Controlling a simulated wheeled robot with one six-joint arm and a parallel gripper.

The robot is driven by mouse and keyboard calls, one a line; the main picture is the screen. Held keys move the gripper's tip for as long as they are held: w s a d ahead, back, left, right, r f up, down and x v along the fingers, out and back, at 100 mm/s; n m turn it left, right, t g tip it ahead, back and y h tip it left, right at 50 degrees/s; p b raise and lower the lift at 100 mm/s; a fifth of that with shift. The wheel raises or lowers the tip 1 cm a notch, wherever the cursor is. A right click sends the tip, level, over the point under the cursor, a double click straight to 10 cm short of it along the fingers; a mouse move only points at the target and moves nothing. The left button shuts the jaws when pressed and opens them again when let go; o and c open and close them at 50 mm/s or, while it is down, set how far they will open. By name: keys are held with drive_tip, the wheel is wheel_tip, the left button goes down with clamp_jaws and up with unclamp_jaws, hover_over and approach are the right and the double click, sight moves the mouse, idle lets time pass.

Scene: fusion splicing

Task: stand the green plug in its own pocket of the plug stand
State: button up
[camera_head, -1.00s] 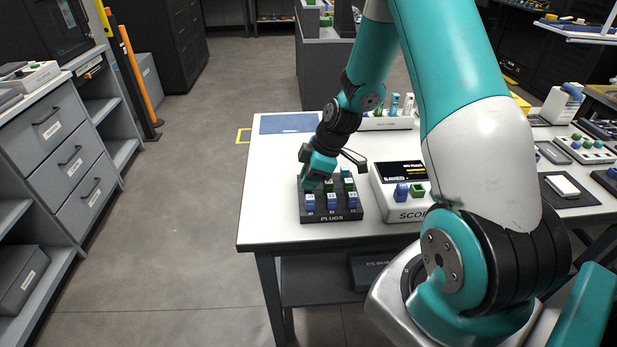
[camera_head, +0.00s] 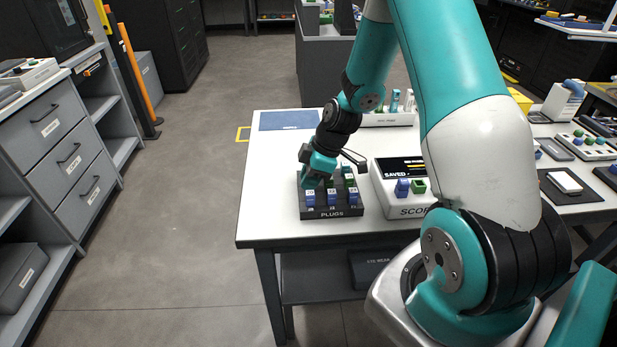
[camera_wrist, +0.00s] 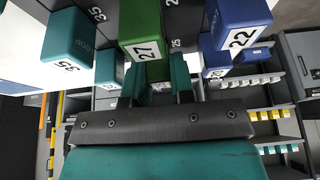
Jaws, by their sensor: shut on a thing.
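The dark plug stand (camera_head: 345,212), marked PLUGS, sits at the table's front left with blue plugs in its front row and green ones behind. My gripper (camera_head: 312,184) is low over the stand's left side. In the wrist view my gripper (camera_wrist: 155,88) is shut on the green plug (camera_wrist: 146,32) labelled 27. The plug is upright among its neighbours at the stand. Its foot is hidden, so I cannot tell how deep it sits. A teal plug (camera_wrist: 66,38) labelled 35 and a blue plug (camera_wrist: 236,28) labelled 22 stand on either side.
The white scope (camera_head: 400,210) stands just right of the stand, with a blue and a green piece on its front. A blue mat (camera_head: 288,121) lies at the back left, and a white rack (camera_head: 388,120) stands behind. The table left of the stand is clear.

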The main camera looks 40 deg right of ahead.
drive_tip(key=shift+f, duration=0.2)
idle(0.4)
drive_tip(key=o, duration=0.9)
drive_tip(key=shift+c, duration=0.2)
drive_tip(key=shift+r, duration=0.1)
drive_tip(key=shift+r+p, duration=2.1)
drive_tip(key=shift+r, duration=0.85)
